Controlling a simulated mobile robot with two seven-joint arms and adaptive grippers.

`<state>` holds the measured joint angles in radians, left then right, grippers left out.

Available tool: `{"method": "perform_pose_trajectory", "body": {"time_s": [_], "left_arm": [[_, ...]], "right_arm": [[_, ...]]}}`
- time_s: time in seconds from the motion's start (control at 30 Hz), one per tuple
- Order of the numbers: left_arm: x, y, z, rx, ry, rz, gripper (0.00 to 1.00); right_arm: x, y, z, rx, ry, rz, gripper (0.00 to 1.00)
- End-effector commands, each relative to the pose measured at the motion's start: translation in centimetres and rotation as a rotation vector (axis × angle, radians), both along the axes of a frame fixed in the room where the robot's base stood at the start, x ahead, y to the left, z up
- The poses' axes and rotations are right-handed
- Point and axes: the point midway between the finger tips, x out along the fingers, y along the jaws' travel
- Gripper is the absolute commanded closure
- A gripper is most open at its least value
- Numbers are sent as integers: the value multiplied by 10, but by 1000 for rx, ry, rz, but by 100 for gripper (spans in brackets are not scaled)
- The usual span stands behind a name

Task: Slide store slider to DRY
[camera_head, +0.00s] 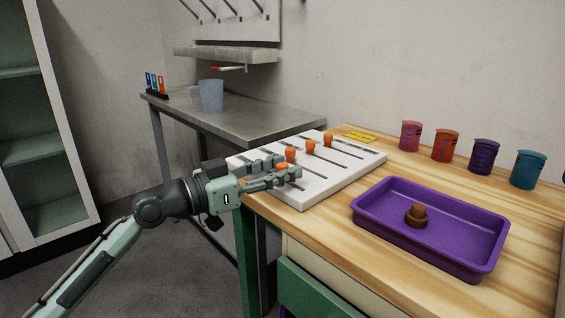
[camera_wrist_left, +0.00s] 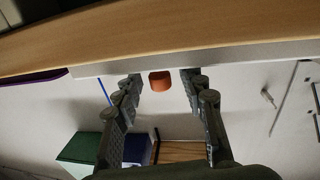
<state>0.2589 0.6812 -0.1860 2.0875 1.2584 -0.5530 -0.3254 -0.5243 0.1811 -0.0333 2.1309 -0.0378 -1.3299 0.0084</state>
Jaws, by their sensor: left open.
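The white slider panel (camera_head: 345,178) lies on the wooden table and has several dark slots with orange knobs. Three knobs stand clear of the gripper: one near its fingers (camera_head: 290,154), one further back (camera_head: 311,146) and the rearmost (camera_head: 328,139). My left gripper (camera_head: 290,167) is over the panel's left front part, fingers open, with another orange knob (camera_head: 282,166) partly hidden between them. In the left wrist view an orange knob (camera_wrist_left: 160,81) sits between the two spread fingertips, with gaps at both sides. No DRY lettering is readable. My right gripper is not seen.
A purple tray (camera_head: 372,214) holding a brown object (camera_head: 417,215) stands right of the panel. Several coloured cups, including a teal one (camera_head: 529,170), line the back right. A yellow label (camera_head: 360,137) lies behind the panel. A grey side table (camera_head: 240,122) stands behind left.

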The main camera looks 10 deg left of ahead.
Motion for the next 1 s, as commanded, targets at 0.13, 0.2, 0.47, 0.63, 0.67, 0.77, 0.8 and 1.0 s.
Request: {"method": "perform_pose_trajectory", "body": {"time_s": [0.13,0.2,0.47,0.63,0.67,0.77,0.8,1.0], "left_arm": [[5,-5,0,1,1,-1,59],[5,-5,-1,2,1,-1,59],[5,-5,-1,2,1,0,73],[5,-5,-1,2,1,0,94],[5,-5,-1,2,1,0,98],[5,-5,-1,2,1,0,100],[5,-5,-1,2,1,0,100],[5,-5,-1,2,1,0,100]], "right_arm": [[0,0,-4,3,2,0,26],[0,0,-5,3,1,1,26],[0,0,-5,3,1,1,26],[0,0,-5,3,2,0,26],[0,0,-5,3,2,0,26],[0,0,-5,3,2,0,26],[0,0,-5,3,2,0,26],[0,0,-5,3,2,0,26]]}}
